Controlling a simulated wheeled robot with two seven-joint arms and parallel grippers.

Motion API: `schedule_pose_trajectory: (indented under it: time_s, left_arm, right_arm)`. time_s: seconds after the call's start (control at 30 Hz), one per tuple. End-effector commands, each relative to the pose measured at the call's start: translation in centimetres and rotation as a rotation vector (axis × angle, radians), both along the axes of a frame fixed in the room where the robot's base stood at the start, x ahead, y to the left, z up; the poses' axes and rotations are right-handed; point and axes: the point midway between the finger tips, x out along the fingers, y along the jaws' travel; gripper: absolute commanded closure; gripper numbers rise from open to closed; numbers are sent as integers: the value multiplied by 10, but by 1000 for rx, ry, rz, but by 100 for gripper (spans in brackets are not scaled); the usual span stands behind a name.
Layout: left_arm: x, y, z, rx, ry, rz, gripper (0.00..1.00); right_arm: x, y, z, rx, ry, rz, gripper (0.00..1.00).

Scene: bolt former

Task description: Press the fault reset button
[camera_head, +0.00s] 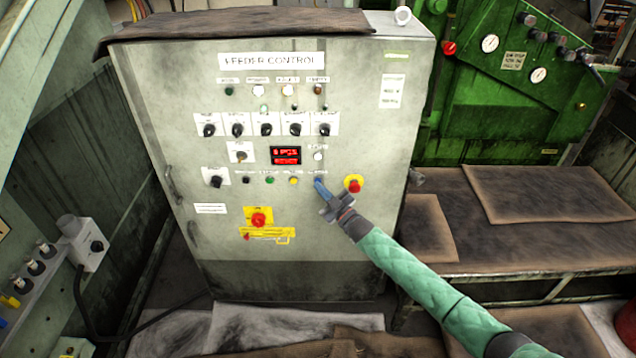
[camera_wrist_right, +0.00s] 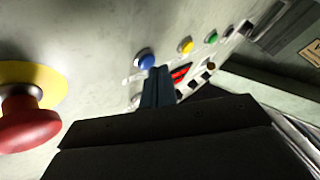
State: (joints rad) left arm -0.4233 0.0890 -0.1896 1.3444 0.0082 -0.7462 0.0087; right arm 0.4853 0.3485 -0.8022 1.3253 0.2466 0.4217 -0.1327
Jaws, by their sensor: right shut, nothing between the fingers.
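The grey feeder control cabinet (camera_head: 340,225) faces me with its rows of knobs, lamps and buttons. In the right wrist view a blue button (camera_wrist_right: 145,60) sits on the panel, in line with a yellow button (camera_wrist_right: 185,45) and a green one (camera_wrist_right: 211,38). No label naming the fault reset can be read. My right gripper (camera_head: 319,184) is shut and empty at the right end of this row. It also shows in the wrist view (camera_wrist_right: 159,72), its dark fingertips beside the blue button. I cannot tell whether they touch it. My left gripper is out of view.
A red mushroom button (camera_head: 354,183) on a yellow plate is close to the right of my right gripper. Another red knob (camera_head: 258,220) is lower left. A small red display (camera_head: 286,155) is above the row. A green machine (camera_head: 500,110) and a covered bench (camera_head: 540,245) stand right.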

Motion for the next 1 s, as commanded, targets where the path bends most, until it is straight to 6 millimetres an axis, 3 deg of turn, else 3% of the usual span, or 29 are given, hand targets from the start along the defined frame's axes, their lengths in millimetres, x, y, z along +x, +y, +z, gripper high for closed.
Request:
schedule_pose_trajectory:
  time_s: [1.0]
  left_arm:
    - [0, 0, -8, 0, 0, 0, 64]
  right_arm:
    - [8, 0, 0, 0, 0, 0, 100]
